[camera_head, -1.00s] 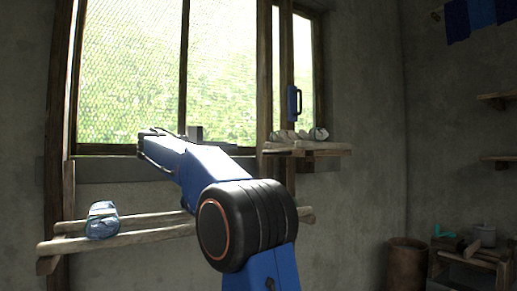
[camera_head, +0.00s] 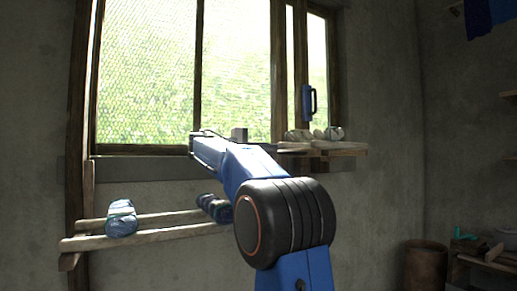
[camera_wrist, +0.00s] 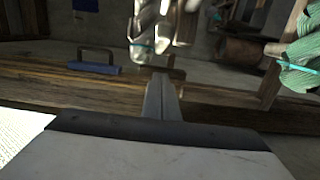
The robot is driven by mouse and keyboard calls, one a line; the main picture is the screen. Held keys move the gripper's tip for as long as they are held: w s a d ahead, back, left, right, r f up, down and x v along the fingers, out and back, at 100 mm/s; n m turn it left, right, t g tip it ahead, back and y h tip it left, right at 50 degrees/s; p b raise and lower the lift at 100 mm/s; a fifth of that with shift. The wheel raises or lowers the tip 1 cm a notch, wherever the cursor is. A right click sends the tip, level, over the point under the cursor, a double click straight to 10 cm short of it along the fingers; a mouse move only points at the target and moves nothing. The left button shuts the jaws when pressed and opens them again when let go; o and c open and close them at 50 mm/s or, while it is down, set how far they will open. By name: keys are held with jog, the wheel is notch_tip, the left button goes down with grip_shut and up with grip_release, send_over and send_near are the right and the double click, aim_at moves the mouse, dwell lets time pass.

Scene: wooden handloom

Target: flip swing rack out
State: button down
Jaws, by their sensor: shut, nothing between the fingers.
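Two wooden racks show in the head view. A long low rack (camera_head: 160,219) of rough rails juts from the wall at left under the window. A pale blue bundle (camera_head: 121,218) and a dark striped bundle (camera_head: 213,207) lie on it. A shorter rack (camera_head: 340,150) at the window's right corner holds white bundles (camera_head: 300,134). I cannot tell which is the swing rack. My gripper (camera_wrist: 160,92) is shut and empty in the wrist view, in front of a wooden beam. It does not clearly show in the head view, where my arm hides part of the low rack.
The window (camera_head: 150,80) has wire mesh and a wooden frame with a blue handle (camera_head: 308,103), also seen in the wrist view (camera_wrist: 95,68). A green bundle (camera_wrist: 302,55) is at right there. A brown barrel (camera_head: 425,265) stands at lower right.

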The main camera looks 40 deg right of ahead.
jog(key=shift+s+a+r, duration=0.1)
jog(key=shift+s+a, duration=0.05)
jog(key=shift+s, duration=0.8)
jog(key=shift+s+a, duration=0.15)
jog(key=shift+s, duration=0.75)
jog(key=shift+s, duration=0.15)
